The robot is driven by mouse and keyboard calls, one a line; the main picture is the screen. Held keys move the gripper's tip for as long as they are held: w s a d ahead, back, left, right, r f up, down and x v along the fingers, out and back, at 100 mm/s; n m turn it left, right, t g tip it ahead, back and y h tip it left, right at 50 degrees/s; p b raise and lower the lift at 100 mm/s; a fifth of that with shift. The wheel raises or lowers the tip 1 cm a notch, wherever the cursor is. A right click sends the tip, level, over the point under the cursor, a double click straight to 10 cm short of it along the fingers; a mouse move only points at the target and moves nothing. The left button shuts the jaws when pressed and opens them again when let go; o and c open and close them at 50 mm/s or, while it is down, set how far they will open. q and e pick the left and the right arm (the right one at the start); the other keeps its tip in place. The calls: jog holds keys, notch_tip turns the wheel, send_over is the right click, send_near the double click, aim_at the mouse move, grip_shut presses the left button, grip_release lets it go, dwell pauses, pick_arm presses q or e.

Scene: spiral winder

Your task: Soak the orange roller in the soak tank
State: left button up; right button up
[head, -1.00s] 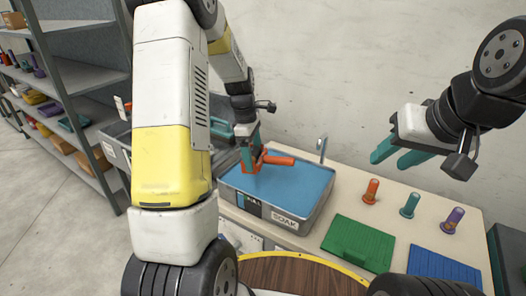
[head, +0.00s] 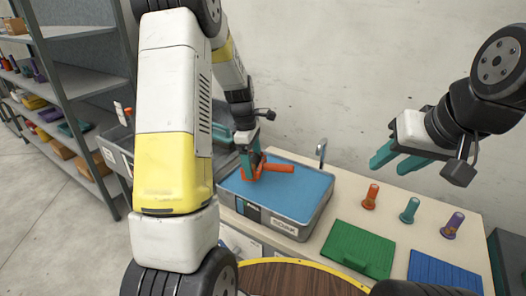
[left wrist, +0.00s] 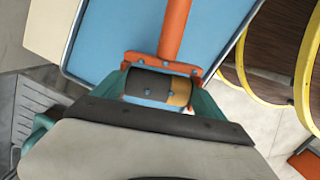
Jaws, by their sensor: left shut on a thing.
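The orange roller (head: 278,168) is in my left gripper (head: 250,166), which is shut on it. The roller lies roughly level over the blue surface of the soak tank (head: 290,230); whether it touches the liquid I cannot tell. In the left wrist view the orange roller (left wrist: 172,30) points away from my left gripper (left wrist: 160,95), above the tank's blue surface (left wrist: 115,30). My right gripper (head: 392,160) is open and empty, raised above the bench at the right.
A tap (head: 321,150) stands at the tank's back edge. Orange (head: 371,196), teal (head: 409,210) and purple (head: 453,226) pegs stand on the bench at right, behind green (head: 356,246) and blue (head: 445,272) mats. A shelf (head: 70,85) stands at left.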

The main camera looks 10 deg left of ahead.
pick_arm(q)
jog(key=shift+f, duration=5.45)
dwell(1.5)
jog(key=shift+r, duration=5.85)
